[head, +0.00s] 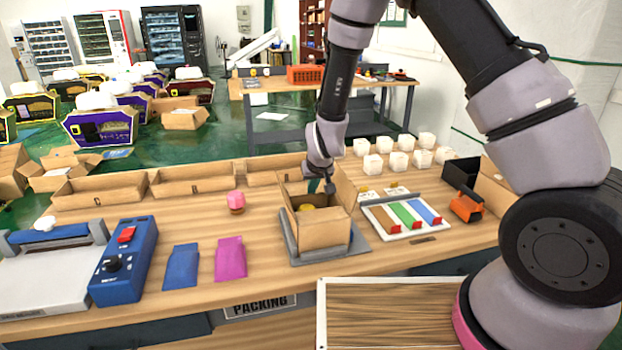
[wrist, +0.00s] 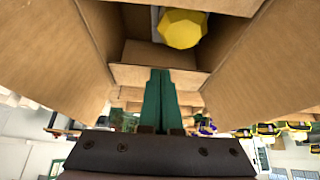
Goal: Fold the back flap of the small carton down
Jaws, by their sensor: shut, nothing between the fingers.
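The small carton (head: 322,232) stands open on a grey plate (head: 356,246) on the packing table. Its right side flap (head: 346,190) stands up. A yellow item (head: 305,207) lies inside; it also shows in the wrist view (wrist: 182,29). My gripper (head: 319,188) is at the back of the carton opening. In the wrist view its green fingers (wrist: 160,75) are together and empty, with their tips at a cardboard edge, the back flap (wrist: 140,76). I cannot tell whether they touch it. The arm partly hides the back flap in the head view.
Several white cubes (head: 398,161) stand behind. Blue and magenta pouches (head: 230,258) lie left, with clear table between them and the carton.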

